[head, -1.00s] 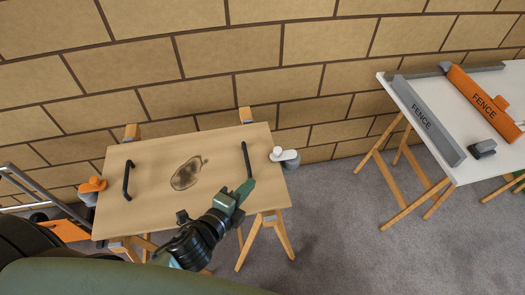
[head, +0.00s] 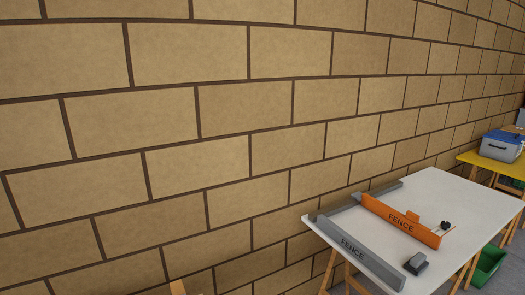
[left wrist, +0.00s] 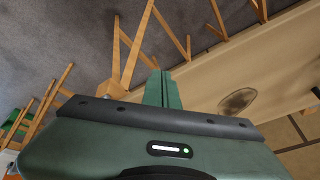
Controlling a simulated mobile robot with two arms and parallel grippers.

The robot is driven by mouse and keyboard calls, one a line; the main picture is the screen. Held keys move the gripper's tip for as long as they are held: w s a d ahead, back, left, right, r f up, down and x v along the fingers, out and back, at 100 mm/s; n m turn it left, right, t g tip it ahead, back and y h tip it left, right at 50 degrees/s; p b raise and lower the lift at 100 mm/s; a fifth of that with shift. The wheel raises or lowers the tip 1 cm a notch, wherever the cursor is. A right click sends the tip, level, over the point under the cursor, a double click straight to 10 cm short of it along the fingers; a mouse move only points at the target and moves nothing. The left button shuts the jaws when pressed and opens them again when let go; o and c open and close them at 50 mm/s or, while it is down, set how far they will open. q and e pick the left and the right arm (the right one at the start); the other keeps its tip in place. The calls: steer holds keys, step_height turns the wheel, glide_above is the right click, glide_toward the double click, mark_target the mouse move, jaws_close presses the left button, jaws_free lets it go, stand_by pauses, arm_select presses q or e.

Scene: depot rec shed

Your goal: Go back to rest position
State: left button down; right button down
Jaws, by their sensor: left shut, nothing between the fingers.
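My left gripper (left wrist: 161,88) shows in the left wrist view as green fingers pressed together, with nothing between them. Beyond it is the wooden board (left wrist: 215,88) with a dark burn-like mark (left wrist: 238,101). How far the fingertips are from the board is hard to tell. Neither gripper shows in the head view, and my right gripper is in no view.
In the head view, a white table (head: 455,205) holds a grey fence (head: 355,252), an orange fence (head: 402,220) and a small dark block (head: 416,264). A yellow table (head: 490,162) with a blue-lidded box (head: 502,146) stands farther right. A brick wall (head: 200,150) fills the left.

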arm_select(q)
steer(key=s+f+g, duration=0.1)
steer(key=s+f, duration=0.1)
steer(key=f, duration=1.1)
steer(key=s+f+g, duration=0.1)
steer(key=s+f, duration=0.1)
steer(key=f, duration=1.1)
steer(key=s+a+f+g, duration=0.1)
steer(key=s+a+f, duration=0.1)
steer(key=s+f, duration=1.4)
steer(key=shift+s+n+g, duration=0.3)
steer(key=shift+s, duration=0.15)
